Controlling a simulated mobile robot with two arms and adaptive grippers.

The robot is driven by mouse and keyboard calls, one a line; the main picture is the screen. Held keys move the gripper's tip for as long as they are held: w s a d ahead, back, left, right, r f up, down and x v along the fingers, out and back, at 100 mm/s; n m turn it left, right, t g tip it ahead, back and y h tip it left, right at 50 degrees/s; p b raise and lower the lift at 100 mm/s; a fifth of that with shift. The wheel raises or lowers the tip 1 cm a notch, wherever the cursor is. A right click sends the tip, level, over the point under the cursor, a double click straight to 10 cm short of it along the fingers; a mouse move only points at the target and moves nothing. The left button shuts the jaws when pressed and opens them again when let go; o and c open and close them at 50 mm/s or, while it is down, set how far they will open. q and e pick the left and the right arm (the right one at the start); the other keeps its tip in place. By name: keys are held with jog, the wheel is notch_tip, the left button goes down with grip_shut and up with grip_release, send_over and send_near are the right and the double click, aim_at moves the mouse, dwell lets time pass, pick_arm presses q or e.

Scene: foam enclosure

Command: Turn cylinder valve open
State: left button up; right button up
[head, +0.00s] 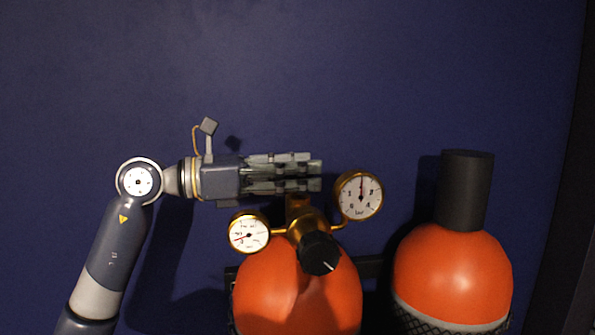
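An orange cylinder (300,300) stands at the lower middle of the head view. On its top sits a brass valve and regulator body (297,212) with a black knob (319,253) at the front. A left gauge (249,233) and a right gauge (359,195) branch from the brass. My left gripper (316,173) lies level just above the brass body, its grey fingers stretched to the right, close to the right gauge. Whether the fingers touch or hold any valve part behind them cannot be told. My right gripper is not in view.
A second orange cylinder (452,275) with a black cap (465,190) stands to the right. A dark blue wall (300,70) fills the background. The upper area is clear, and a dark edge runs along the far right.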

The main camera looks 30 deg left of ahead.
pick_arm(q)
jog(key=shift+n+t+y+b, duration=0.35)
jog(key=shift+n+t+y, duration=0.15)
jog(key=shift+t+y, duration=0.2)
jog(key=o, duration=1.1)
jog(key=shift+a, duration=0.1)
jog(key=shift+v, duration=5.95)
jog(key=shift+f, duration=0.1)
